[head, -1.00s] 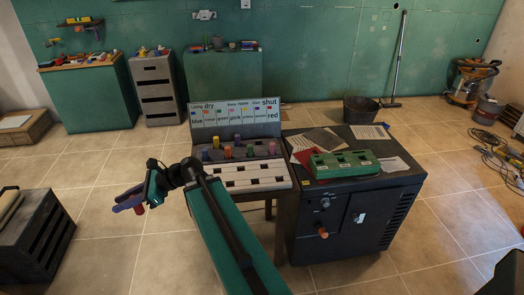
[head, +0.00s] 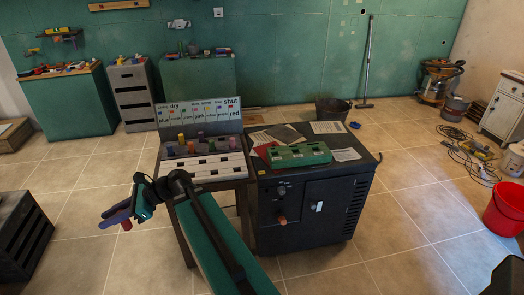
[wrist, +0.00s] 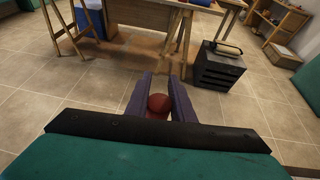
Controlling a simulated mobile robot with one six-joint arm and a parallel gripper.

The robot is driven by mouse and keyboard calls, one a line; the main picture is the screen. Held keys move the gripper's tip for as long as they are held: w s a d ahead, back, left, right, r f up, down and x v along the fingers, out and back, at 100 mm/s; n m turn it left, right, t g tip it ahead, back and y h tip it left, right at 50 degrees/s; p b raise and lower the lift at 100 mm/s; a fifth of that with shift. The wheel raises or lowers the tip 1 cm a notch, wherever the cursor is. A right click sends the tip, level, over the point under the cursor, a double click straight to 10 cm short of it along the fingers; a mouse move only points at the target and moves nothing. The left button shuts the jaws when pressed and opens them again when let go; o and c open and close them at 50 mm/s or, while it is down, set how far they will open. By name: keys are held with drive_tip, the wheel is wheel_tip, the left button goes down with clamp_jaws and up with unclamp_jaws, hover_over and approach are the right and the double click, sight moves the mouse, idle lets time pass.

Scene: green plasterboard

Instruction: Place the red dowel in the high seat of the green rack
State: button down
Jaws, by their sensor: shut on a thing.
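My gripper (head: 119,217) is out to the left of the furniture, over open floor, with its purple fingers shut on the red dowel (head: 127,225). In the wrist view the rounded red end of the dowel (wrist: 158,103) shows between the two fingers (wrist: 160,95); the rest of it is hidden. The green rack (head: 300,154) lies on top of the black cabinet, well to the right of my gripper. It has several dark openings along its top. I cannot tell from here which seat is the high one.
A stand with a labelled board (head: 203,118) holds several coloured dowels above a white slotted rack (head: 208,170), left of the black cabinet (head: 335,200). Papers (head: 327,127) lie around the green rack. A dark slatted crate (head: 20,235) is at far left. A red bucket (head: 503,212) stands at right.

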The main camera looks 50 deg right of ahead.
drive_tip(key=shift+s+a, duration=0.2)
drive_tip(key=shift+d, duration=0.3)
